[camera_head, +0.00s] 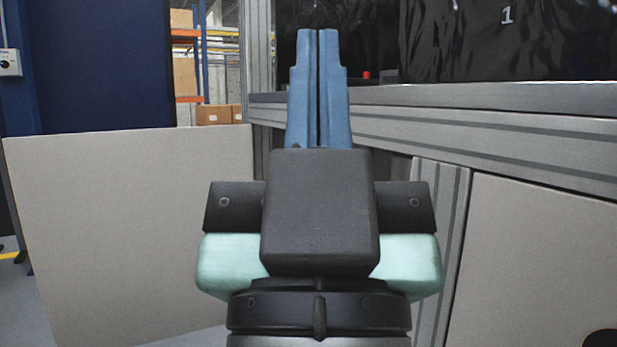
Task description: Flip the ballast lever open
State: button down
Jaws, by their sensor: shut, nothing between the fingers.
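My gripper (320,34) stands in the middle of the head view with its two blue fingers pointing up and side by side. The fingers are shut with only a thin dark line between them, and they hold nothing. I see no ballast lever in this view. My gripper body may hide part of what lies behind it.
A grey metal frame with a ledge (480,97) runs along the right, with dark glossy sheeting (470,40) above and a pale panel (540,260) below. A pale panel (130,230) stands at left. Shelving with cardboard boxes (215,114) is far behind.

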notch_tip(320, 180, up, 15)
jog(key=p, duration=1.2)
